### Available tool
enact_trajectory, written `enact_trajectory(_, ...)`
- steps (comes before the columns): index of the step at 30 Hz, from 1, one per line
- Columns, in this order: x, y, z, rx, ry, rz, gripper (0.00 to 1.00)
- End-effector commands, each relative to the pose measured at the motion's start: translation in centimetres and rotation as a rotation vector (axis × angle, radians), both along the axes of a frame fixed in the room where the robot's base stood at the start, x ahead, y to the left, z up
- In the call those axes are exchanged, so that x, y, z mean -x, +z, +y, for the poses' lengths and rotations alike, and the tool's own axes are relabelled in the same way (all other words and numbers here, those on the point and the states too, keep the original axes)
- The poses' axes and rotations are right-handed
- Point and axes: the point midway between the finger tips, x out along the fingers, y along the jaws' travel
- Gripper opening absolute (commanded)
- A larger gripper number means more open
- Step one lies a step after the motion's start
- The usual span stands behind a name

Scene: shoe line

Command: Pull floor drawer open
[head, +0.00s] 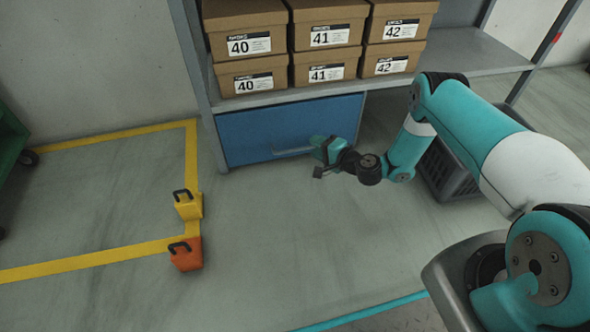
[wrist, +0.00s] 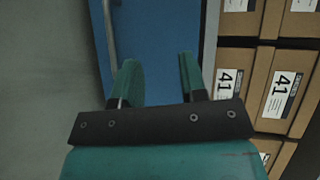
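The floor drawer (head: 250,135) is a blue front under the lowest shelf of the rack, and it looks shut. Its grey bar handle (head: 292,151) runs level near the lower part of the front. My gripper (head: 317,150) is close to the drawer front, by the right end of the handle. In the wrist view the drawer (wrist: 160,60) fills the middle, with the handle (wrist: 110,32) at upper left. There my gripper (wrist: 157,80) has its two teal fingers spread apart with nothing between them. The handle lies beyond the fingertips, off to the left.
Shoe boxes (head: 325,40) stand stacked on the shelf (head: 455,55) above. A dark crate (head: 448,170) is on the floor right of the drawer. A yellow block (head: 190,207) and an orange block (head: 187,256) stand left. The floor before the drawer is clear.

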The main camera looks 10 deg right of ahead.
Motion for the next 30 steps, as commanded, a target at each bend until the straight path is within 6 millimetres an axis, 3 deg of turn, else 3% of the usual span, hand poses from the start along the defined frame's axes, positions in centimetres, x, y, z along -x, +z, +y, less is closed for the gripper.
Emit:
enact_trajectory(1,0.8,-4.6,-0.9,-0.03,-0.054,0.015,0.39)
enact_trajectory(3,1.5,-7.4,-2.0,-0.06,-0.115,0.024,0.39)
enact_trajectory(6,2.2,-9.6,-2.8,-0.086,-0.168,0.034,0.39)
enact_trajectory(10,2.1,-10.6,-2.9,-0.097,-0.192,0.037,0.39)
enact_trajectory(14,0.4,-11.1,-2.2,-0.096,-0.189,0.033,0.39)
enact_trajectory(30,-10.3,-13.4,2.4,-0.095,-0.187,0.032,0.39)
